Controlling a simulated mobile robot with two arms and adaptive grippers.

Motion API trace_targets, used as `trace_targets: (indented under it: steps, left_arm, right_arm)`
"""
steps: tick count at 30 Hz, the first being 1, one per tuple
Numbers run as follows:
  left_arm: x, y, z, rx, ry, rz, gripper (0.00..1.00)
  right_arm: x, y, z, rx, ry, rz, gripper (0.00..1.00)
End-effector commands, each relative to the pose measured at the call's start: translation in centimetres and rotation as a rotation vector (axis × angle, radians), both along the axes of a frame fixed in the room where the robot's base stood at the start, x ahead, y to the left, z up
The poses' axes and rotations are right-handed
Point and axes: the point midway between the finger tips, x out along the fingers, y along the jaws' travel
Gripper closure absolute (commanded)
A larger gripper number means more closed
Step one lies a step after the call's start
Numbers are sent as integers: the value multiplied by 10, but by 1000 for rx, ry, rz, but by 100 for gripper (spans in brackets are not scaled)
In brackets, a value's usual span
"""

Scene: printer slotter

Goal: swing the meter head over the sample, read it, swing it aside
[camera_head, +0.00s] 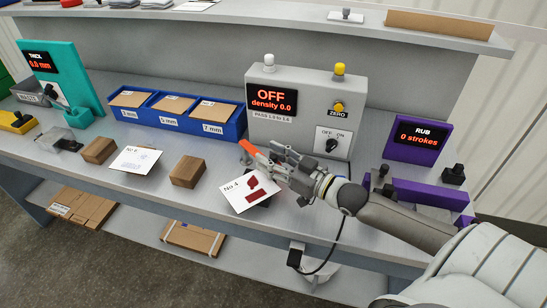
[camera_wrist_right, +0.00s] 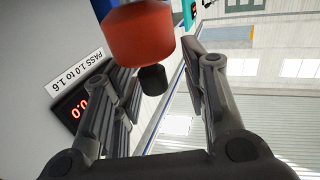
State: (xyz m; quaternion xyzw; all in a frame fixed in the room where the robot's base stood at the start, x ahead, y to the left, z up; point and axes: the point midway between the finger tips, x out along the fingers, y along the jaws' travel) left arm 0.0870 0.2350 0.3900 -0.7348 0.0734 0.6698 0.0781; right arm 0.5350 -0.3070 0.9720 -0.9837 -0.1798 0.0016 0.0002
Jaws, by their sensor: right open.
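The density meter (camera_head: 262,120) is a grey box at the back. Its display reads OFF and density 0.0, and its knob (camera_head: 333,146) sits below an OFF/ON label. An orange part (camera_head: 249,147), apparently the meter head's grip, shows at my right gripper's tips. My right gripper (camera_head: 264,157) is open in front of the meter. In the right wrist view the orange part (camera_wrist_right: 138,35) is ahead of the open fingers, with a dark cylinder (camera_wrist_right: 153,79) behind it. My left gripper is out of view.
Blue bins (camera_head: 200,128) stand left of the meter. Brown blocks (camera_head: 187,171) and another card (camera_head: 136,159) lie on the bench to the left. A purple rub station (camera_head: 410,145) stands at right. The bench's front edge is close to my arm.

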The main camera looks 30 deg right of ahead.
Motion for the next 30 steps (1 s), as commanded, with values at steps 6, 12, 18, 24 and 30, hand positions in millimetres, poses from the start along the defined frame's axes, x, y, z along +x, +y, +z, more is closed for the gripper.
trace_targets:
  steps: [6,12,18,24,30]
  left_arm:
    - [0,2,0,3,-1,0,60]
    - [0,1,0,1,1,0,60]
    - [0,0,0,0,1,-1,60]
    - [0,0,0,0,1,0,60]
    - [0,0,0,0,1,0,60]
  right_arm:
    - [-9,-3,0,0,0,0,60]
    - [-31,-11,-1,-1,3,0,60]
    - [-54,-20,-1,0,4,0,60]
    - [-78,-29,-2,-1,5,0,60]
    - [-98,-36,-1,-1,3,1,60]
